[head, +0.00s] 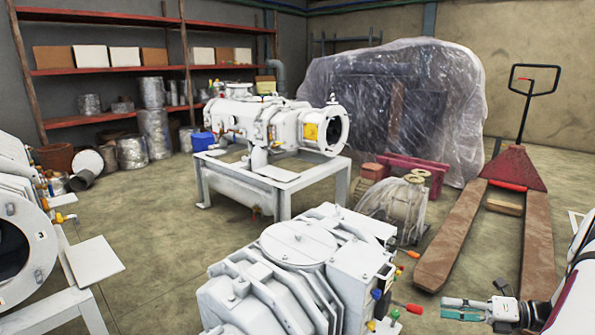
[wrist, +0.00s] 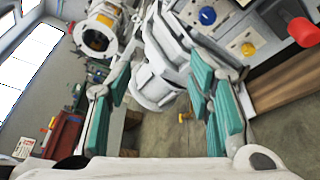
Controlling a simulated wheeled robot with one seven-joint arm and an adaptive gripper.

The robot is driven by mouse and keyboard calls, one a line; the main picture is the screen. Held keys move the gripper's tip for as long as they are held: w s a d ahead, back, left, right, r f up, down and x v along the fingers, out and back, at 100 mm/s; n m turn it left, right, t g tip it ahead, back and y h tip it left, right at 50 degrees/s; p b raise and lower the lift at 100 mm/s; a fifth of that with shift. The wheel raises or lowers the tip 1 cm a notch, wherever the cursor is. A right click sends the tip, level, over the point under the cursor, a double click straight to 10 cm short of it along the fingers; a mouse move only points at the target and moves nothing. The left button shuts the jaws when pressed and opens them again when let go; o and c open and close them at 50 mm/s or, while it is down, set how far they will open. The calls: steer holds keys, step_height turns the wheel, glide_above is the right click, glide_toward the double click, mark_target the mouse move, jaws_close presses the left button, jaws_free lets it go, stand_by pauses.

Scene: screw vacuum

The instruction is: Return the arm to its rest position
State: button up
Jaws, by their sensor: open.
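My gripper (head: 448,307) is at the lower right of the head view, beside the near white pump, with its fingers pointing left. A short stretch of my white arm shows behind it at the right edge. In the wrist view my gripper (wrist: 165,85) has its teal-padded fingers spread wide. Nothing is between the pads; the floor and a white machine show beyond them.
The near white pump (head: 300,245) has coloured knobs on the side facing my gripper. A red pallet jack (head: 515,165) stands behind my gripper. Another white pump on a frame (head: 270,125), a plastic-wrapped load (head: 400,95) and shelves (head: 110,70) stand farther back.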

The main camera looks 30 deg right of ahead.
steer(key=w+a+r+n+g+y, duration=0.1)
steer(key=w+a+r+n+g, duration=0.35)
steer(key=a+r, duration=0.25)
steer(key=w+a+r+n+g, duration=0.3)
steer(key=a+r+n, duration=0.3)
steer(key=a+r, duration=0.1)
steer(key=s+a+r+n+g+h, duration=0.2)
steer(key=a+r+n+g, duration=0.45)
steer(key=a, duration=0.65)
steer(key=s+a+r+n+h, duration=0.5)
steer(key=s+a+r+n, duration=0.2)
steer(key=s+a+n, duration=0.5)
steer(key=s+a+f+n+t+h, duration=0.2)
steer(key=s+a+n+h, duration=0.15)
steer(key=s+n, duration=0.7)
step_height(320, 180, up, 33)
steer(key=d+t+p, duration=0.1)
steer(key=t+p, duration=0.2)
steer(key=p, duration=2.8)
steer(key=shift+f+t+h, duration=0.15)
steer(key=shift+t+h, duration=0.25)
steer(key=shift+h, duration=0.05)
steer(key=shift+d, duration=0.1)
